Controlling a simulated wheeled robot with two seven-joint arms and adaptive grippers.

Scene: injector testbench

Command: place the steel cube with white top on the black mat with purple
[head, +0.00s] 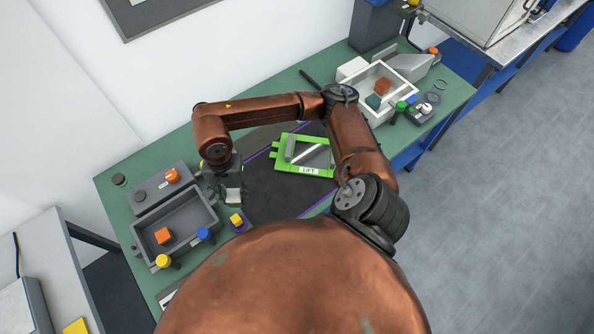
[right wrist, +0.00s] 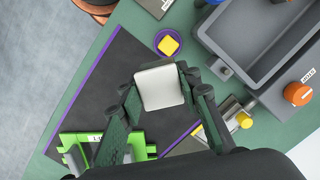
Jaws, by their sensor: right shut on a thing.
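The steel cube with white top (head: 233,195) is held between the fingers of my right gripper (head: 224,188). In the right wrist view, the cube's white top (right wrist: 160,88) faces the camera and the dark fingers close on its two sides. The black mat with purple (head: 262,190) lies on the green table, and it also shows in the right wrist view (right wrist: 88,95). The cube appears over the mat's edge nearest the grey tray; its height above the surface is hard to tell. My left gripper is not in view.
A green frame marked LIFT (head: 305,171) stands on the mat. A yellow block on a small purple dish (head: 239,228) and a grey tray (head: 200,203) with an orange cube (head: 164,236) are close to the gripper. A white bin (head: 404,101) stands at the far right.

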